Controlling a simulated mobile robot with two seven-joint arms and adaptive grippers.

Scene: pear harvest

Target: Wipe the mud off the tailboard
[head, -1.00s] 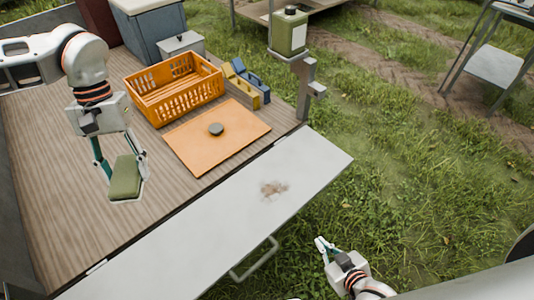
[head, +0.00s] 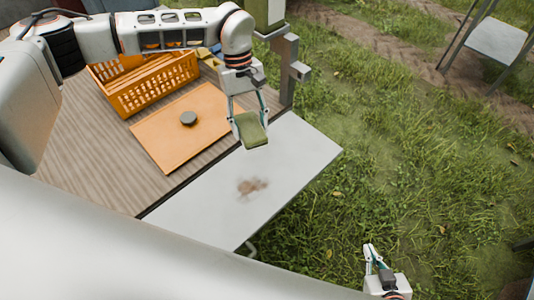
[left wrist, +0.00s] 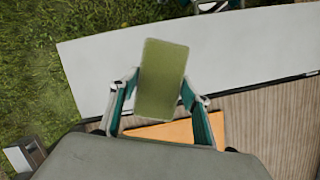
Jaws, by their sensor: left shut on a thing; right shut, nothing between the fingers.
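The white tailboard (head: 215,209) slopes across the middle of the head view, and its pale surface also fills the upper part of the left wrist view (left wrist: 235,47). A brown mud smear (head: 252,186) lies on it; I cannot make the smear out in the left wrist view. My left gripper (head: 250,122) is shut on a green sponge (head: 252,131), which also shows between the fingers in the left wrist view (left wrist: 161,80). The sponge is above the tailboard's far end, beyond the mud. My right gripper (head: 372,254) is shut and empty over the grass at the lower right.
An orange board (head: 170,145) with a dark round knob (head: 188,119) lies on the wooden bed beside the tailboard. An orange crate (head: 155,88) stands behind it, partly covered by my left arm. A grey post (head: 290,75) rises near the tailboard's far corner. Grass lies to the right.

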